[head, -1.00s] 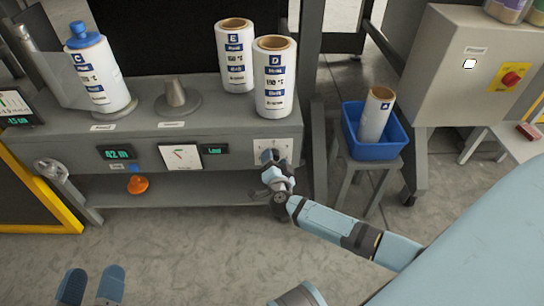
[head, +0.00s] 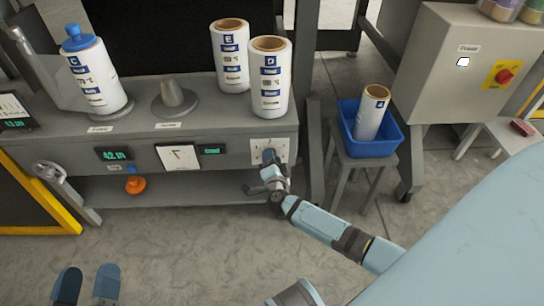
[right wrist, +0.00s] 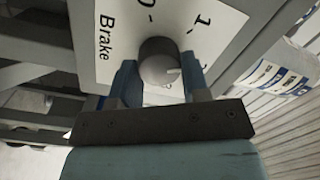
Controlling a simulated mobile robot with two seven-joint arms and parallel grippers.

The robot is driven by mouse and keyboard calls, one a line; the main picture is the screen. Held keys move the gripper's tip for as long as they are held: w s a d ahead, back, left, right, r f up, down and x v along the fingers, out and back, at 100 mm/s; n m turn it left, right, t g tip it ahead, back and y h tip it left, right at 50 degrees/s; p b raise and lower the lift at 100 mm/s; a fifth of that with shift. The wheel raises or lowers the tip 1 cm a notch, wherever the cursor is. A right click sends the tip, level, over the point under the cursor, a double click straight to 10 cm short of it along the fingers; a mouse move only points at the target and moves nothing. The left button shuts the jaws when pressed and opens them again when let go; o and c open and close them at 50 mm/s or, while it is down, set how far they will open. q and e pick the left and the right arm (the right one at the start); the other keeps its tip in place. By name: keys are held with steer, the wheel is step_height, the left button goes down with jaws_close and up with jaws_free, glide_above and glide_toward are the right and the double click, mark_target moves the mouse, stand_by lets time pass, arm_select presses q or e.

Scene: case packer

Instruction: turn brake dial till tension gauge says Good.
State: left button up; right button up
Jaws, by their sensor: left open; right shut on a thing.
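The brake dial is a grey knob with a pointer on a white plate marked "Brake" in the right wrist view (right wrist: 158,62). My right gripper (right wrist: 160,75) has its two blue fingers on either side of the knob and is shut on it. In the head view my right gripper (head: 270,165) meets the plate at the right end of the machine front and hides most of the dial. The tension gauge (head: 178,157) is a white panel with a small needle. The green text on the display (head: 211,149) beside it is too small to read surely. My left gripper (head: 86,285) is open and empty.
Rolls E (head: 230,56) and D (head: 270,80) stand on the machine top (head: 205,118); roll C (head: 92,75) stands at left. A blue bin (head: 370,147) with another roll sits on a stool to the right. A grey cabinet (head: 450,60) stands beyond.

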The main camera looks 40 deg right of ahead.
arm_select(q)
steer(key=shift+r, duration=0.15)
arm_select(e)
steer(key=shift+m, duration=1.1)
steer(key=o, duration=0.9)
